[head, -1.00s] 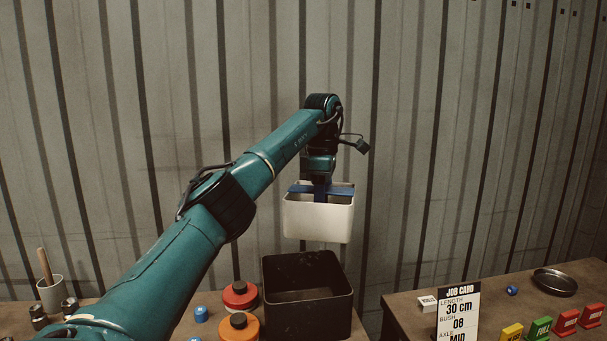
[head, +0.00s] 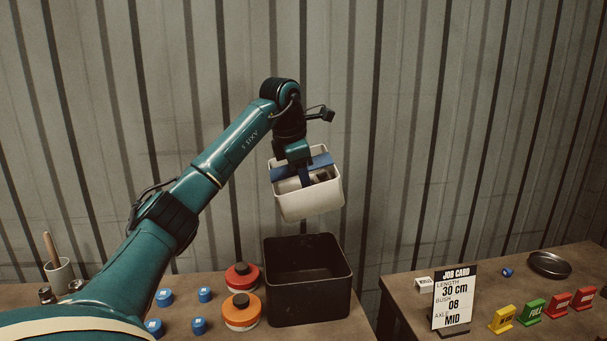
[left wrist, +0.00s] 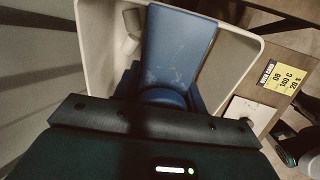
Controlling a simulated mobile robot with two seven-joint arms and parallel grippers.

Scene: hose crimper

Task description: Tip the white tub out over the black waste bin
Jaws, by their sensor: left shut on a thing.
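The white tub (head: 311,202) hangs in the air above the black waste bin (head: 308,309), slightly tilted, with its open top showing. My left gripper (head: 306,175) is shut on the tub at its blue handle bar (head: 321,160). In the left wrist view the blue handle (left wrist: 178,50) spans the tub, and pale pieces (left wrist: 131,30) lie inside it beside the handle. The tub's wall (left wrist: 93,50) shows there too. The bin stands upright on the left bench, open at the top; its floor is partly hidden by its front wall. My right gripper is not in view.
Red (head: 242,277) and orange (head: 241,312) capped containers stand just left of the bin, with several blue caps (head: 164,297) further left. A cup with a stick (head: 59,275) is at far left. The right bench holds a job card (head: 454,298), coloured blocks (head: 531,312) and a round dish (head: 549,265).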

